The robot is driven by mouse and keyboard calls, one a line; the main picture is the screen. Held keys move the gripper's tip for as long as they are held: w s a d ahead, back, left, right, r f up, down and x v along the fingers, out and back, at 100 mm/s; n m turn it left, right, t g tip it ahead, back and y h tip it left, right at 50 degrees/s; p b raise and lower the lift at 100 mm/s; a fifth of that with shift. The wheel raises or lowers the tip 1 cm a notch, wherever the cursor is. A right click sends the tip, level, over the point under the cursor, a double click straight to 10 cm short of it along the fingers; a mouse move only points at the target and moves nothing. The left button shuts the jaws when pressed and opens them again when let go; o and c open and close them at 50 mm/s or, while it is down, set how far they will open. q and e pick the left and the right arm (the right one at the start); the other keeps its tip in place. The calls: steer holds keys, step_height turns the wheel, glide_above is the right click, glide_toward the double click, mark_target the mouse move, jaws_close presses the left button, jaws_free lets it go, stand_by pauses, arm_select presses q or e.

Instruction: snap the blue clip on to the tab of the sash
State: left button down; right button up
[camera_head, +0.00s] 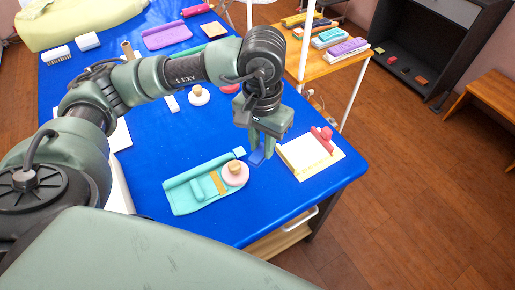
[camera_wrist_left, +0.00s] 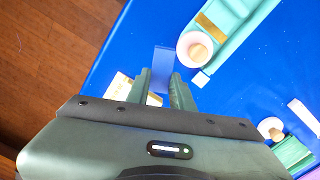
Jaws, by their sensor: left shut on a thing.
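My left gripper (camera_head: 264,143) hangs over the near right part of the blue table. It is shut on the blue clip (camera_head: 257,157), which sticks out below the fingertips. In the left wrist view the clip (camera_wrist_left: 162,60) stands between the two fingers (camera_wrist_left: 160,80). The teal folded sash (camera_head: 183,199) lies on the table to the left of the gripper. Its small pale tab (camera_head: 239,151) is at the end nearest the clip; it also shows in the left wrist view (camera_wrist_left: 200,79). Clip and tab are apart. My right gripper is out of view.
A pink disc with a wooden knob (camera_head: 235,174) sits on the sash. A cream board with a red roll (camera_head: 300,158) lies right of the gripper, near the blue table's (camera_head: 285,205) edge. Purple and teal cloths lie farther back. A wooden side table (camera_head: 345,62) stands beyond.

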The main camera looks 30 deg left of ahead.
arm_select(q)
steer(key=w+a+f+m+b, duration=0.1)
steer(key=w+f, duration=0.2)
steer(key=w, duration=0.2)
steer(key=w+a+f+m+b, duration=0.1)
steer(key=w+f+m+b, duration=0.1)
steer(key=w+f, duration=0.2)
steer(key=w+a+f+m+b, duration=0.1)
steer(key=w+f+m, duration=0.1)
steer(key=w+f, duration=0.2)
steer(key=shift+w+f, duration=0.1)
steer(key=shift+w, duration=0.95)
steer(key=shift+f+m, duration=0.3)
steer(key=shift+f, duration=0.3)
steer(key=shift+a+f+b, duration=0.1)
steer(key=shift+f+b, duration=0.05)
steer(key=shift+b, duration=0.65)
steer(key=s+a, duration=0.2)
steer(key=s, duration=0.1)
steer(key=shift+p, duration=0.35)
steer(key=shift+s+a, duration=0.25)
steer(key=shift+s, duration=0.25)
steer(key=shift+s+a, duration=0.2)
steer(key=shift+s, duration=0.25)
